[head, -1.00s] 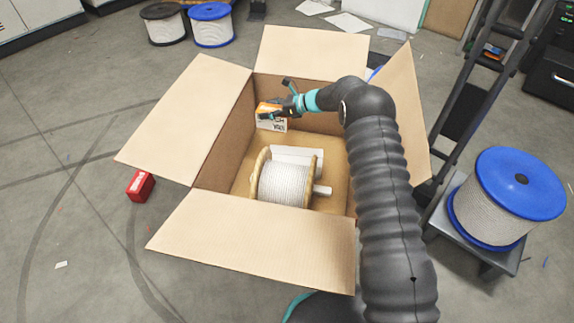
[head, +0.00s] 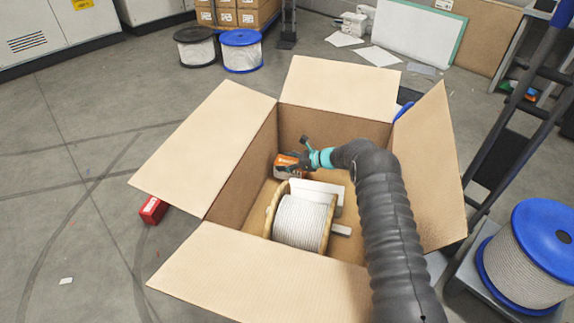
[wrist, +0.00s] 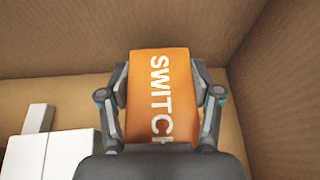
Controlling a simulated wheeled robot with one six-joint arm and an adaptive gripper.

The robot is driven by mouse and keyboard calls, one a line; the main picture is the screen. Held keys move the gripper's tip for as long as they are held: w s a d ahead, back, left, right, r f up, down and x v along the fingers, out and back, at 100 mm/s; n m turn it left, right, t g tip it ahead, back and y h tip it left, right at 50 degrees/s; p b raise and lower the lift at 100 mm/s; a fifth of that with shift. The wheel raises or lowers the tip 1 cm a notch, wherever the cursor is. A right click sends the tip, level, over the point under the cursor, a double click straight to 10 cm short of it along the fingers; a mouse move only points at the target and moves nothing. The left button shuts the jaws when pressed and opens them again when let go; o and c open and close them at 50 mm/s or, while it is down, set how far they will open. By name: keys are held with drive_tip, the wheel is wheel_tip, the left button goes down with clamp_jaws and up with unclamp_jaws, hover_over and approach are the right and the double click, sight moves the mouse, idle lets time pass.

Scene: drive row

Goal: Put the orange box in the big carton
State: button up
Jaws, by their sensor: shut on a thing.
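The big carton (head: 213,236) stands open on the floor with its flaps spread outward. My gripper (head: 292,163) reaches down inside it, near the far left corner. The gripper is shut on the orange box (wrist: 160,80), which has "SWITCH" lettering, part of it cut off. In the wrist view the fingers of my gripper (wrist: 163,100) press on both sides of the box. In the head view the orange box (head: 287,160) is partly covered by the gripper. I cannot tell whether the box touches the carton floor.
A wooden spool of white cable (head: 302,222) and white pieces (head: 318,195) lie in the carton, nearer than the box.

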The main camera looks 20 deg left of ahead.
drive_tip(key=shift+f, duration=0.4)
drive_tip(key=shift+f, duration=0.2)
drive_tip(key=o, duration=1.3)
drive_tip(key=shift+r, duration=0.15)
drive_tip(key=shift+d+r, duration=0.2)
drive_tip(key=shift+d, duration=0.15)
drive_tip(key=p+v, duration=0.1)
drive_tip(key=v, duration=0.5)
drive_tip(key=shift+d+r+p, duration=0.1)
drive_tip(key=shift+d+p, duration=0.25)
drive_tip(key=shift+d, duration=0.05)
